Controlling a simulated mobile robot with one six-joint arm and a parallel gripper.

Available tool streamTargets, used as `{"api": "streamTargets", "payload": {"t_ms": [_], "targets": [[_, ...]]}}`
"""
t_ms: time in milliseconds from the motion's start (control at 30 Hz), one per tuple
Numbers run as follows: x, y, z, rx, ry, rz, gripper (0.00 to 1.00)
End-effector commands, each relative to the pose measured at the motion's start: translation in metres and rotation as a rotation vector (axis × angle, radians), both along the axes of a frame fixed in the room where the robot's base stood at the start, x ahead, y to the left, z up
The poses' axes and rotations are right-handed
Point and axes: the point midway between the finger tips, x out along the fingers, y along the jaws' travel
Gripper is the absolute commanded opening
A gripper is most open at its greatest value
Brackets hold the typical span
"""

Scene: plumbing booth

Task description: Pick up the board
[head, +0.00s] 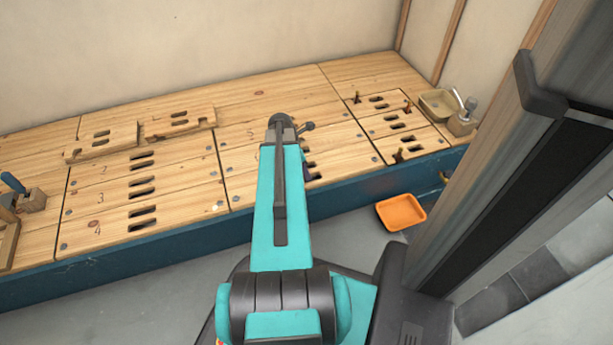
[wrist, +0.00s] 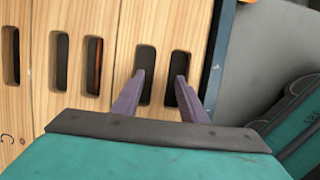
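The board (wrist: 163,35) under my gripper is a pale wooden plank with two dark slots, at the front edge of the bench. It also shows in the head view (head: 343,167), partly hidden by my arm. My gripper (wrist: 161,75) is open, its two purple fingers apart and pointing down at the board. In the wrist view the fingertips overlap the two slots, one at each; I cannot tell how far they reach in. Nothing shows between the fingers except bare wood.
Two loose slotted boards (head: 103,138) (head: 180,121) lie on the bench at the left back. An orange tray (head: 401,211) lies on the floor. A blue panel (head: 130,234) fronts the bench.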

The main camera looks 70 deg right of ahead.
Motion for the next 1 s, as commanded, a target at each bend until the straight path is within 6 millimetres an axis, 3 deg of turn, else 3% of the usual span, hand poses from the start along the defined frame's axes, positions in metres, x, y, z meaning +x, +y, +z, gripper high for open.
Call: {"api": "streamTargets", "payload": {"t_ms": [100,667,700,900,1000], "targets": [[-0.0015,-0.0015,-0.0072,-0.001,-0.001,0.000,0.39],[-0.0020,-0.0015,-0.0072,-0.001,-0.001,0.000,0.39],[-0.0020,-0.0015,-0.0072,0.000,0.000,-0.001,0.37],[-0.0022,-0.0015,-0.0071,0.000,0.000,-0.001,0.04],[-0.0022,-0.0015,-0.0072,-0.001,-0.001,-0.001,0.00]]}}
